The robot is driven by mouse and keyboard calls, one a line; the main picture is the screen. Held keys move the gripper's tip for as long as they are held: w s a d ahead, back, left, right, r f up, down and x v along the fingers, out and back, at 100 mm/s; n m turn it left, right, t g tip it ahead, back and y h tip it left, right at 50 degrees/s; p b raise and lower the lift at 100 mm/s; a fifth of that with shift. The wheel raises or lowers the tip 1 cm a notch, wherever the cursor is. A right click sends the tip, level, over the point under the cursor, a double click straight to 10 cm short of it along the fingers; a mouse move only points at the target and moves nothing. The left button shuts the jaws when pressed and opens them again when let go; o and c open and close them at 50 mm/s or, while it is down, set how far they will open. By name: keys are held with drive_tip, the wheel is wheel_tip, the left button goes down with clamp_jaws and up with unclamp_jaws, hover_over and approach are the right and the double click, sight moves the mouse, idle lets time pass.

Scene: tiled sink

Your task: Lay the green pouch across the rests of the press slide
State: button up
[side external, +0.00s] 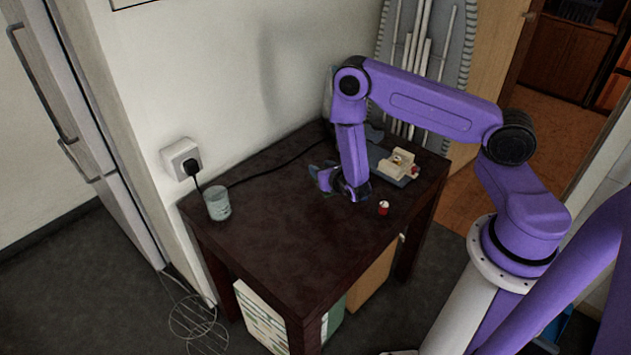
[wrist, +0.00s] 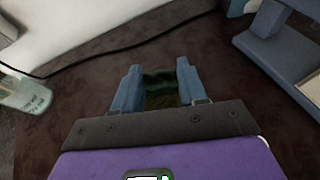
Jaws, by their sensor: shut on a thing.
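The green pouch (wrist: 159,77) shows in the wrist view as a dark green piece between the two blue fingers of my gripper (wrist: 158,84). My gripper is shut on it, low over the table. In the side external view my gripper (side external: 341,184) is near the middle of the table, and I cannot make out the pouch there. What looks like the press slide (side external: 398,167), a blue-grey base with a cream part on it, is to the right of my gripper. A blue-grey part of it shows at the upper right of the wrist view (wrist: 272,42). Its rests are not clear.
A glass jar (side external: 218,204) stands at the table's left end. A small red and white object (side external: 383,208) is near the front right edge. A black cable (side external: 270,172) runs from the wall socket (side external: 182,160) along the back. The dark table's (side external: 285,235) front left is clear.

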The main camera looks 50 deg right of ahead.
sight(315, 190)
drive_tip(key=w+f, duration=0.2)
drive_tip(key=f, duration=0.1)
drive_tip(key=shift+w+d+f, duration=0.2)
drive_tip(key=shift+w, duration=0.15)
drive_tip(key=shift+w+f, duration=0.2)
drive_tip(key=shift+f, duration=1.5)
drive_tip(key=shift+f, duration=0.15)
drive_tip(key=o, duration=1)
drive_tip(key=shift+o, duration=0.2)
